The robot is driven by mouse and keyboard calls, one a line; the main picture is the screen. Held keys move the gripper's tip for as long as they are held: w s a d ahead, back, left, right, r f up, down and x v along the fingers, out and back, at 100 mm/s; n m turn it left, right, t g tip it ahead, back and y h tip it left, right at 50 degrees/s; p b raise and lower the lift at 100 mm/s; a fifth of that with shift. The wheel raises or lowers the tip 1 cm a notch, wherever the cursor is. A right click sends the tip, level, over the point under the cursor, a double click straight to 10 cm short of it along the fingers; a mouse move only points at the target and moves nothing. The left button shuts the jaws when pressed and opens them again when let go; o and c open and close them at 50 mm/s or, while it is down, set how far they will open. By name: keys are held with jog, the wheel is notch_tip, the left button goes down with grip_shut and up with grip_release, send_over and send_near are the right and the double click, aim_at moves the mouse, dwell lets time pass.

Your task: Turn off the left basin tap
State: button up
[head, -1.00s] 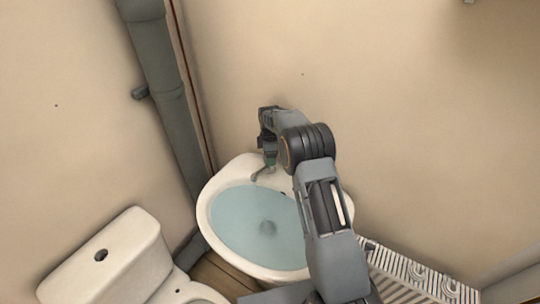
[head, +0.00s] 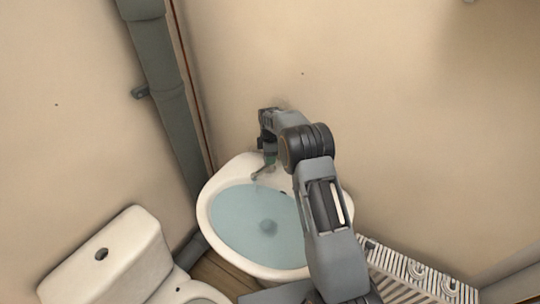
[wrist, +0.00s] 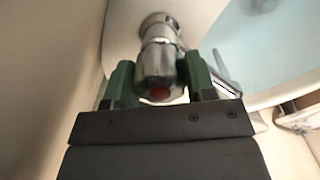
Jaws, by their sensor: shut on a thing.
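The left basin tap (wrist: 160,72) is chrome with a red mark on the end of its knob, in the middle of the wrist view. My gripper (wrist: 160,82) has its green fingers on both sides of the knob and is shut on it. In the head view the tap's spout (head: 262,171) shows at the back of the basin, while my gripper (head: 270,158) and wrist hide the knob. The white basin (head: 206,216) holds bluish water, with a dark round drain in the middle.
A white toilet cistern (head: 125,262) stands at the lower left. A thick grey pipe (head: 160,75) runs down the wall corner. A white ribbed radiator (head: 415,275) is at the lower right. The back wall is close behind the tap.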

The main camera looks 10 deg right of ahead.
jog(key=m+b, duration=0.1)
jog(key=m, duration=0.2)
jog(key=m+b, duration=0.1)
jog(key=m, duration=0.2)
jog(key=shift+m, duration=0.4)
jog(key=m, duration=0.3)
jog(key=shift+m+b, duration=0.3)
jog(key=m, duration=0.3)
jog(key=shift+m, duration=0.3)
jog(key=m, duration=0.4)
jog(key=shift+a+m+b, duration=0.1)
jog(key=shift+m+b, duration=0.2)
jog(key=shift+m, duration=2.3)
jog(key=o, duration=0.9)
